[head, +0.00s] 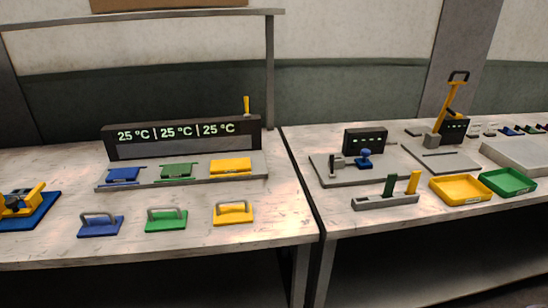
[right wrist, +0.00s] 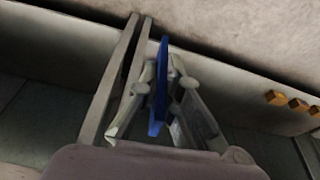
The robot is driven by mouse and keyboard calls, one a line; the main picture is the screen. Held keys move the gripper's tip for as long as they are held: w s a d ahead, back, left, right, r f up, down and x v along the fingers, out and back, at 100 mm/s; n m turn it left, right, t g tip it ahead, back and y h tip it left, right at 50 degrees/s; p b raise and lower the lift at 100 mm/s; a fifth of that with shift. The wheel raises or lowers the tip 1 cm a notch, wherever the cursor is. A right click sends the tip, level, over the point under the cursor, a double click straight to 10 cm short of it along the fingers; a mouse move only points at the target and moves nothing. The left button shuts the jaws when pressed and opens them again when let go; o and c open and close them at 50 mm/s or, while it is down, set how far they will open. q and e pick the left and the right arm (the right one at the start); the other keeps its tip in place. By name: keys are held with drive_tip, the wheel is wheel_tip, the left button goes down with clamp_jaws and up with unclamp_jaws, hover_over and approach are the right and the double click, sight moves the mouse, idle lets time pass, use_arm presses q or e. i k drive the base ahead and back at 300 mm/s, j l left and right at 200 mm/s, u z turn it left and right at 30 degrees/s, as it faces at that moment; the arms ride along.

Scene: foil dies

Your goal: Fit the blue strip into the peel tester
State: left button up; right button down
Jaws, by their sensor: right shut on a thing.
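In the right wrist view the blue strip (right wrist: 159,92) stands on edge between the fingers of my right gripper (right wrist: 165,86), which is shut on it. The strip sticks out past the fingertips. In the head view a device with a dark display (head: 365,140), a grey clamp and a blue knob stands on a grey plate on the right table. A second device with a dark display and yellow lever (head: 445,110) stands behind it to the right. I cannot tell for certain which is the peel tester. Neither gripper shows in the head view.
A grey rack (head: 372,203) holds an upright green strip (head: 390,184) and yellow strip (head: 413,182). Yellow (head: 461,202) and green trays (head: 520,192) lie to its right. The left table has a three-display station (head: 110,142) and blue, green and yellow handled blocks. A gap separates the tables.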

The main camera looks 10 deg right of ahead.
sight(373, 139)
drive_tip(key=l+u, duration=0.25)
drive_tip(key=l, duration=0.5)
drive_tip(key=l+u, duration=0.2)
drive_tip(key=l, duration=0.5)
drive_tip(key=k+l+u, duration=0.1)
drive_tip(key=l+u, duration=0.15)
drive_tip(key=l, duration=0.5)
